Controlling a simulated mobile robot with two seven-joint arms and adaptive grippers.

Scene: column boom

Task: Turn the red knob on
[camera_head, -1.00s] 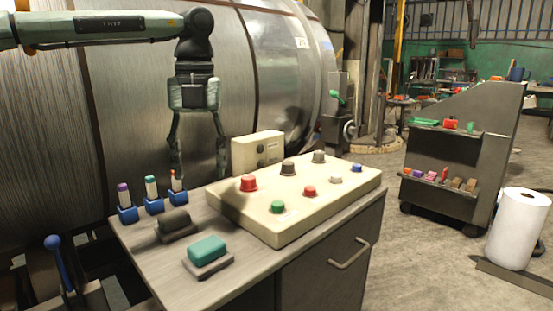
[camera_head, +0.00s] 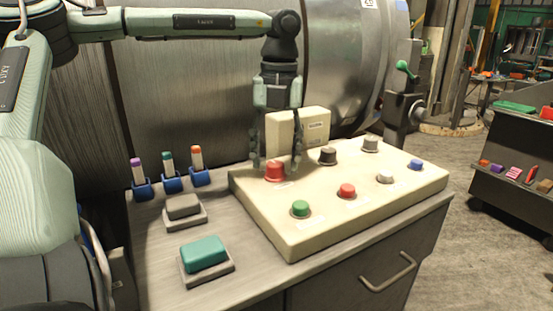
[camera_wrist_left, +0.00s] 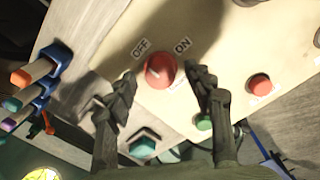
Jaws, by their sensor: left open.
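The red knob (camera_head: 275,171) sits at the back left of a cream control panel (camera_head: 300,236). In the left wrist view the red knob (camera_wrist_left: 160,70) lies just beyond and between my fingertips, with an OFF label at its left and an ON label at its right. A pale pointer mark shows at its lower right; I cannot tell its exact setting. My left gripper (camera_head: 276,166) points down over the knob with its fingers spread to either side; it also shows in the left wrist view (camera_wrist_left: 157,82). It is open and holds nothing. My right gripper is not in view.
A cream box (camera_head: 312,124) stands behind the gripper. Markers in blue holders (camera_head: 171,181) and a teal block (camera_head: 204,251) stand left of the panel.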

